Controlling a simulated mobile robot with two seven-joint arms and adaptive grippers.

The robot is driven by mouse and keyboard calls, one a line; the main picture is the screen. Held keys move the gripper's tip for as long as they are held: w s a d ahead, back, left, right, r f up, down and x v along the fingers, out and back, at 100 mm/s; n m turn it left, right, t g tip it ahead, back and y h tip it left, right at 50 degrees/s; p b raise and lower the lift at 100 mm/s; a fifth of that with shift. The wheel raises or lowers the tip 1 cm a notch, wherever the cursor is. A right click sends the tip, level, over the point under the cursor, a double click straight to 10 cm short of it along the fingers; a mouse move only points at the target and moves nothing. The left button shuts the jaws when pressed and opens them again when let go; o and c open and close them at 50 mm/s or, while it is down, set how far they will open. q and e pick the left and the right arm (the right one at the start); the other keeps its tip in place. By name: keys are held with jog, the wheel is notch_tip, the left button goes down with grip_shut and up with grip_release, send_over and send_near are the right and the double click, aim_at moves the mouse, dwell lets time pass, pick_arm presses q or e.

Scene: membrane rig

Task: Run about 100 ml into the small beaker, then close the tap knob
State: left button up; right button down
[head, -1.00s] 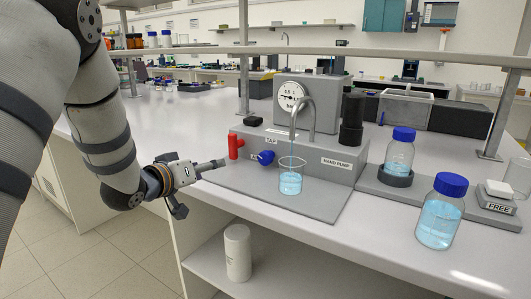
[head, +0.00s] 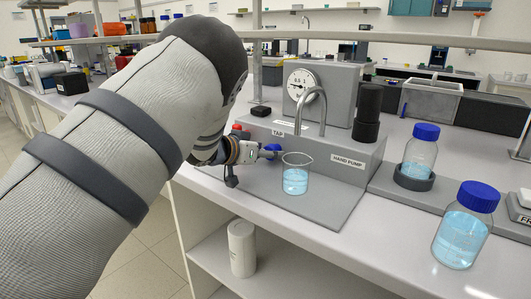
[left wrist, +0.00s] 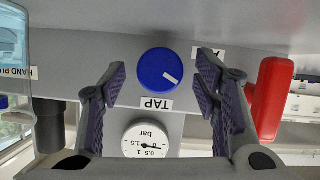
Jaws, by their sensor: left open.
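The blue round tap knob (head: 272,148) is on the front of the grey rig above the bench. In the left wrist view the knob (left wrist: 161,69) shows a white line slanting to the lower right. My left gripper (left wrist: 162,76) is open, its fingers on either side of the knob with gaps showing. In the head view my left gripper (head: 262,151) is at the knob, partly hidden by my arm. The small beaker (head: 296,175) stands upright under the curved spout (head: 322,95), with pale blue liquid in its lower part. No stream is visible between them. My right gripper is out of view.
A red handle (left wrist: 270,98) is right of the fingers in the wrist view. The pressure gauge (head: 301,84) and black hand pump (head: 368,112) stand behind. Blue-capped bottles (head: 420,150) are at the right. The grey mat (head: 325,205) before the beaker is clear.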

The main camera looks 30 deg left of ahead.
pick_arm(q)
jog(key=c, duration=1.1)
jog(key=shift+c, duration=0.2)
jog(key=shift+m, duration=0.3)
jog(key=shift+d+m+y, duration=0.15)
jog(key=shift+m+y, duration=0.75)
jog(key=shift+m, duration=0.1)
jog(key=m, duration=0.1)
jog(key=m+y, duration=0.1)
jog(key=shift+d+f+m+t+y, duration=0.15)
jog(key=shift+m+t+y, duration=0.15)
jog(key=m+t+y, duration=0.1)
jog(key=m+y, duration=0.1)
jog(key=m, duration=0.1)
jog(key=shift+d+f, duration=0.1)
jog(key=shift+m, duration=0.3)
jog(key=o, duration=1.1)
